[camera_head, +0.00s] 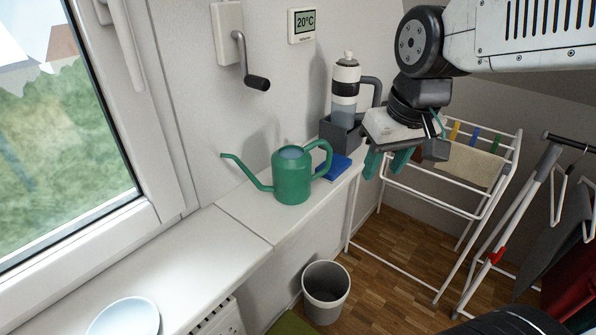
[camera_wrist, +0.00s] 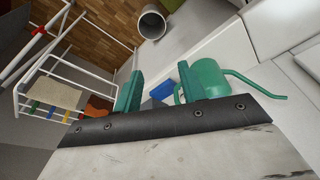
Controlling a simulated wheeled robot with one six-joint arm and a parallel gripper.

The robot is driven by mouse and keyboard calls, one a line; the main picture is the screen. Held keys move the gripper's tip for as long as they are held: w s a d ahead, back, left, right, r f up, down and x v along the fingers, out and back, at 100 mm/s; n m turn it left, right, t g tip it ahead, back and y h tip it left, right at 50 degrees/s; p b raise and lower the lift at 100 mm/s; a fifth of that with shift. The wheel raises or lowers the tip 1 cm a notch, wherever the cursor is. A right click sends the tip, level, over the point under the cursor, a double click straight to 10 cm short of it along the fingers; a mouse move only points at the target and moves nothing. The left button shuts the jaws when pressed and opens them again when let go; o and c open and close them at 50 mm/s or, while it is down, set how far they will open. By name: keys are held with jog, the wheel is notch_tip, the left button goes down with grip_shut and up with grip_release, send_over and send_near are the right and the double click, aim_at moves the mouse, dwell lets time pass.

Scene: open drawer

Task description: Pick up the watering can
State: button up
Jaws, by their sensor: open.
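The green watering can (camera_head: 292,178) stands upright on the white sill (camera_head: 240,222). Its long spout points left and its handle is on the right, toward my gripper. My gripper (camera_head: 390,163) is up and to the right of the can, beyond the sill's edge, with green fingers apart and nothing between them. In the wrist view the watering can (camera_wrist: 206,80) shows just past one finger of my gripper (camera_wrist: 158,88), partly hidden by that finger.
A blue item (camera_head: 332,167) lies right behind the can's handle. A grey holder (camera_head: 341,132) with a bottle (camera_head: 345,85) stands at the sill's far end. A hand crank (camera_head: 257,82) juts from the wall. A drying rack (camera_head: 440,160) and bin (camera_head: 326,290) stand on the floor.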

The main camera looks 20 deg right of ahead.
jog(key=t, duration=0.2)
send_near(331, 155)
jog(key=f, duration=0.2)
jog(key=shift+n, duration=0.4)
jog(key=x, duration=0.8)
jog(key=shift+w, duration=0.3)
jog(key=shift+r, duration=0.1)
grip_shut()
